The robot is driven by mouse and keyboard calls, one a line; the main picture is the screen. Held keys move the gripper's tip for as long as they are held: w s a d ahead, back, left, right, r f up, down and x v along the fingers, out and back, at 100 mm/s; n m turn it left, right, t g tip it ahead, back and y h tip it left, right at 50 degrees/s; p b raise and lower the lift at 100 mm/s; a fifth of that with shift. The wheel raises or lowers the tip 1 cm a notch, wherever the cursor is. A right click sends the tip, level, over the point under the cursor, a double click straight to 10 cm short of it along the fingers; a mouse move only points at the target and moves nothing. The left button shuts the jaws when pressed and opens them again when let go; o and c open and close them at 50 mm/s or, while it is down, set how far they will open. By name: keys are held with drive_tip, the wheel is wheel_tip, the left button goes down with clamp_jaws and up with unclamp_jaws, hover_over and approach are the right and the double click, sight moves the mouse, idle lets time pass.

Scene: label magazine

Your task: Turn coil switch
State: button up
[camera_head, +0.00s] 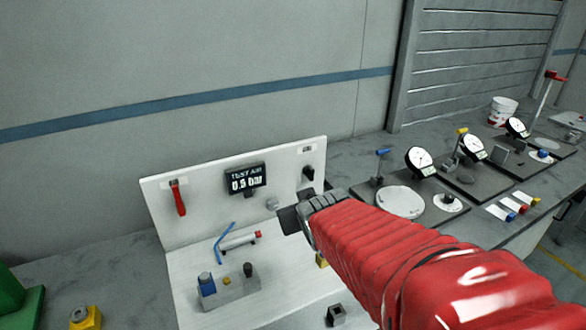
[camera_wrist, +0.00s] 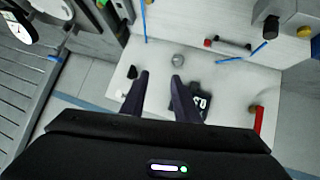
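A black rotary knob (camera_head: 308,173), which looks like the coil switch, sits on the right side of the white upright panel (camera_head: 215,190), below a small label. It also shows in the wrist view (camera_wrist: 132,72), just left of the fingers. My gripper (camera_head: 287,217) is in front of the panel's lower right, below the knob in the head view. In the wrist view my gripper (camera_wrist: 160,76) has its two dark fingers apart with nothing between them. The fingers do not appear to touch the knob. The knob's exact pointing direction is too small to tell.
The panel carries a display (camera_head: 245,178) reading "TEST AIR 0.5 bar", a red lever (camera_head: 178,198) and a round silver knob (camera_head: 272,203). A grey block (camera_head: 230,291) with several fittings stands on the white base. Dial gauges (camera_head: 420,161) stand on the bench to the right.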

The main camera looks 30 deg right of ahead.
sight(313, 173)
drive_tip(key=w+d+f+t+y, duration=0.1)
drive_tip(key=d+f+t, duration=0.1)
drive_tip(key=d+t, duration=0.2)
drive_tip(key=w+d+f+n+t+y, duration=0.1)
drive_tip(key=d+f+t+y, duration=0.1)
drive_tip(key=d, duration=0.7)
drive_tip(key=shift+w+d+f+t, duration=0.15)
drive_tip(key=shift+f+t, duration=0.5)
drive_tip(key=shift+t, duration=0.45)
drive_tip(key=w, duration=1.3)
drive_tip(key=shift+w+d, duration=0.4)
drive_tip(key=shift+c, duration=0.4)
clamp_jaws()
